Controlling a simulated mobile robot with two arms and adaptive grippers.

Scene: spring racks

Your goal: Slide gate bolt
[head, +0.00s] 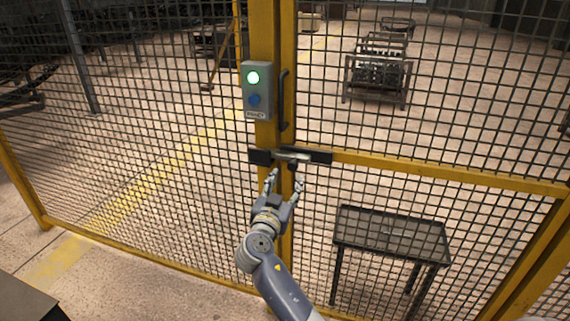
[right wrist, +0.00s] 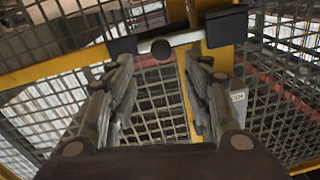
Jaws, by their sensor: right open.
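The gate bolt (head: 292,156) is a short metallic bar lying across the yellow gate post, between a black block on the left (head: 260,157) and a black block on the right (head: 320,156). In the right wrist view the bolt (right wrist: 184,39) spans between two black blocks, with a dark round knob (right wrist: 161,49) on it. My right gripper (head: 285,178) is open and empty, just below the bolt, fingers pointing up at it. In the right wrist view its two fingers (right wrist: 160,75) stand apart, with the knob beyond and between them. My left gripper is not in view.
A grey control box (head: 257,92) with a lit green light and a blue button is on the post above the bolt. A dark vertical handle (head: 284,100) is beside it. Yellow-framed mesh fence surrounds the gate. A dark table (head: 390,236) stands behind the mesh.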

